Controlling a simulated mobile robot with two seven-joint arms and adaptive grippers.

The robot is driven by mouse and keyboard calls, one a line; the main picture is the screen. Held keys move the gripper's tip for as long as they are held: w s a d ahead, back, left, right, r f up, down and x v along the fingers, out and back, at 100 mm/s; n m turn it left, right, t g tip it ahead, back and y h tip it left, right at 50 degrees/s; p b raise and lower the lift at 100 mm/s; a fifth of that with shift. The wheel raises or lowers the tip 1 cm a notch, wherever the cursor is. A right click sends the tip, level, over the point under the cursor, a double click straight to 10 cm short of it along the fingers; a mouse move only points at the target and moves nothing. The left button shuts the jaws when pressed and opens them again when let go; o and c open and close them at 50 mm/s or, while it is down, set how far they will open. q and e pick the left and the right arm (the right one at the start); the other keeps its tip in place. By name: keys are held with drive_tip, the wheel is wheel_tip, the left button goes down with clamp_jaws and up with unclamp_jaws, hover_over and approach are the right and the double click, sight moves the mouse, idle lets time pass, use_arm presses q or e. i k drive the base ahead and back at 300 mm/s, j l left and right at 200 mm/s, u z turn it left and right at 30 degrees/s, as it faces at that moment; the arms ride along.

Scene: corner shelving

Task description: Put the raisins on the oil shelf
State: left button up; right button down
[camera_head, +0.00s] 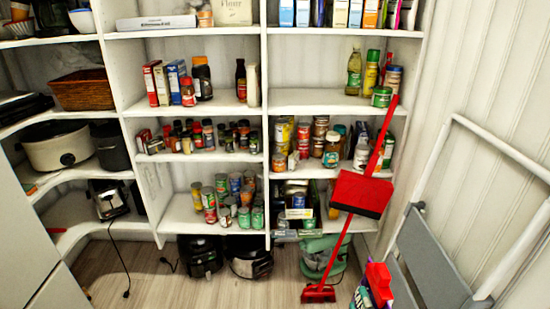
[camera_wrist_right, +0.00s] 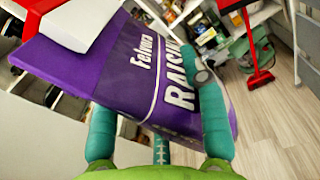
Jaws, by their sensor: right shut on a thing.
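The purple raisins box (camera_wrist_right: 120,60), with white lettering, is between the teal fingers of my right gripper (camera_wrist_right: 152,100), which is shut on it. In the head view the box (camera_head: 364,296) shows at the bottom right edge, partly cut off, with a red part at its top. The oil shelf (camera_head: 310,101) is the white board at the upper right of the shelving. An oil bottle (camera_head: 354,72), a tall green-capped bottle (camera_head: 371,74) and jars stand at its right end. The box is well in front of and below this shelf. My left gripper is not in view.
The left and middle of the oil shelf are bare. A red dustpan (camera_head: 361,193) and broom (camera_head: 319,292) stand before the right shelves. A folded step ladder (camera_head: 430,255) leans at the right wall. Lower shelves hold several jars and cans.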

sight(306, 104)
drive_tip(key=i+j, duration=0.2)
drive_tip(key=i, duration=0.2)
drive_tip(key=i+j, duration=0.25)
drive_tip(key=i, duration=0.15)
drive_tip(key=i+j, duration=0.2)
drive_tip(key=i, duration=0.2)
